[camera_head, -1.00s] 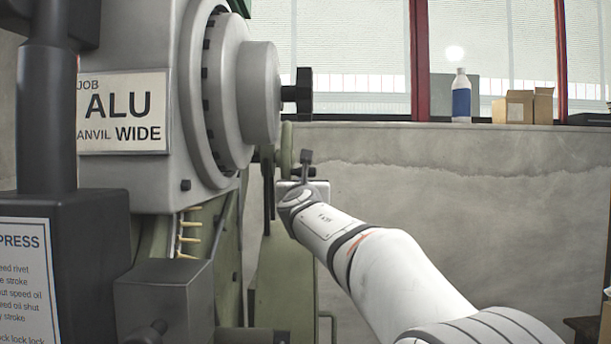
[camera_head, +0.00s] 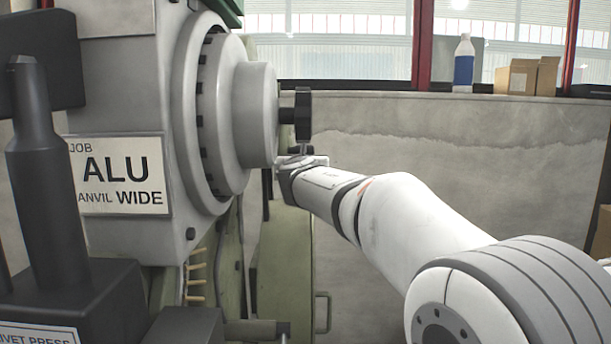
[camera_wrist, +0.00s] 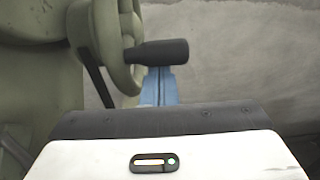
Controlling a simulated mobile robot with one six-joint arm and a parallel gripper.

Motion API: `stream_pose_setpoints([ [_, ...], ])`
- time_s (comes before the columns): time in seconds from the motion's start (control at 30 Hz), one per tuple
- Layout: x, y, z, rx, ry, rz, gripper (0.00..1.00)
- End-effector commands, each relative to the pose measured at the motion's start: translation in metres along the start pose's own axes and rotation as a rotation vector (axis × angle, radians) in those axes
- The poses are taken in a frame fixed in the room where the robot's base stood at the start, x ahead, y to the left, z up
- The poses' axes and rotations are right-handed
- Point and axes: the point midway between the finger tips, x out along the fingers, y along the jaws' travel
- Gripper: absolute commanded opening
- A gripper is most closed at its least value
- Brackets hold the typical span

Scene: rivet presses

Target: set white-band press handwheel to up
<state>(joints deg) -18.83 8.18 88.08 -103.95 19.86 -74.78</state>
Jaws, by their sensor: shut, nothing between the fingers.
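In the wrist view a pale handwheel (camera_wrist: 134,25) with a rim and a dark handle (camera_wrist: 160,52) is at the upper left of centre. The handle sticks out to the right. My gripper (camera_wrist: 161,78) shows as blue fingers, shut and empty, right below the handle. The handle hides the fingertips, and I cannot tell whether they touch it. In the head view my gripper (camera_head: 302,162) is just under a black part (camera_head: 302,115) on the grey hub (camera_head: 258,115) of the near press. No white band is clear, so I cannot tell which press this wheel belongs to.
The near press carries a sign (camera_head: 120,176) reading ALU and WIDE. A dark post (camera_head: 45,170) stands at the lower left. A grey wall (camera_head: 460,160) is behind, with a bottle (camera_head: 463,63) and cardboard boxes (camera_head: 525,76) on its ledge. The space right of my arm looks clear.

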Motion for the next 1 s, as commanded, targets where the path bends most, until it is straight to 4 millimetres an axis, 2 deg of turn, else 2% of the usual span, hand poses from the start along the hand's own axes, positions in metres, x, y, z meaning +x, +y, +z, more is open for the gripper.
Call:
stream_pose_setpoints([
  [0.67, -0.001, 0.003, 0.001, 0.000, 0.000, 0.006, 0.00],
  [0.83, 0.001, 0.003, -0.011, 0.000, 0.000, 0.005, 0.00],
  [1.0, 0.004, 0.003, -0.036, 0.000, 0.001, 0.006, 0.00],
])
